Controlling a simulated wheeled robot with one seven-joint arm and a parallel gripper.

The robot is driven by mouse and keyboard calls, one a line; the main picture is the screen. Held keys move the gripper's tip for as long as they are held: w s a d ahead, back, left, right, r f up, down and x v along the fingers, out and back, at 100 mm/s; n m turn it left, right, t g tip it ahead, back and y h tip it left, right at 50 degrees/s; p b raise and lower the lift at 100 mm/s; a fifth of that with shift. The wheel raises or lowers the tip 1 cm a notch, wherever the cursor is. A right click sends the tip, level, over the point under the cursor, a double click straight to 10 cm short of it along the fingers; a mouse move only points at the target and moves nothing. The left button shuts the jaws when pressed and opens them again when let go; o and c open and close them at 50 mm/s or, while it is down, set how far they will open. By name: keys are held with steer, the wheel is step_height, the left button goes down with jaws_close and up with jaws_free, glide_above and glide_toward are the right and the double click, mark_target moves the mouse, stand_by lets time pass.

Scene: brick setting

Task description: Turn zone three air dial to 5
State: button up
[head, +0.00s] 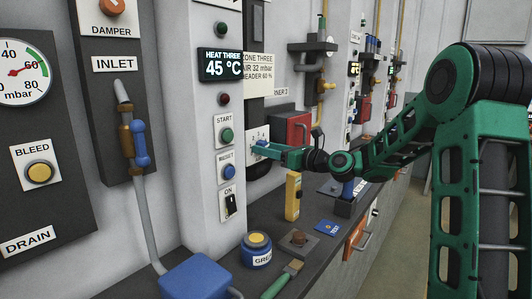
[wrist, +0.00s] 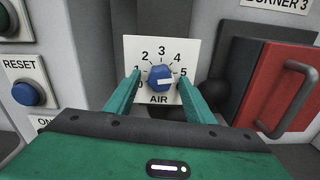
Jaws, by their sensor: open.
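The blue air dial (wrist: 159,73) sits on a white plate (wrist: 190,45) marked with numbers up to 5 and AIR, in the middle of the wrist view. Its white mark points to the right, on the side of the 5; the exact setting is hard to tell. My gripper (wrist: 158,80) is open, one finger on each side of the dial, with visible gaps to the knob. In the head view my gripper (head: 257,149) reaches the panel from the right and partly covers the plate.
A RESET button (wrist: 25,94) is left of the dial. A red burner box (wrist: 285,85) with a handle stands close on the right. Below, the bench holds a blue grease tin (head: 257,258), a brush (head: 282,280) and a yellow tool (head: 292,197).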

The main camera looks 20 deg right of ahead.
steer(key=v, duration=1)
steer(key=shift+s+d, duration=0.2)
steer(key=shift+f, duration=0.15)
steer(key=s+d+f+n+g+h, duration=0.2)
steer(key=s+f+n+g+h, duration=0.45)
steer(key=s+f+n, duration=0.6)
steer(key=s+d+f+n+g+h, duration=0.1)
steer(key=s+d+n+g, duration=0.1)
steer(key=s, duration=0.7)
steer(key=s+d+f+n+g+h, duration=0.1)
steer(key=s+d+f+n+g, duration=0.1)
steer(key=s, duration=0.8)
steer(key=s+d+f+n+g+h, duration=0.1)
steer(key=s+d+n+g+h, duration=0.1)
steer(key=s+d+n+g, duration=0.2)
steer(key=s+d+n, duration=0.1)
steer(key=s+n, duration=0.2)
steer(key=s, duration=0.3)
steer(key=shift+s+f, duration=0.15)
steer(key=shift+f, duration=0.1)
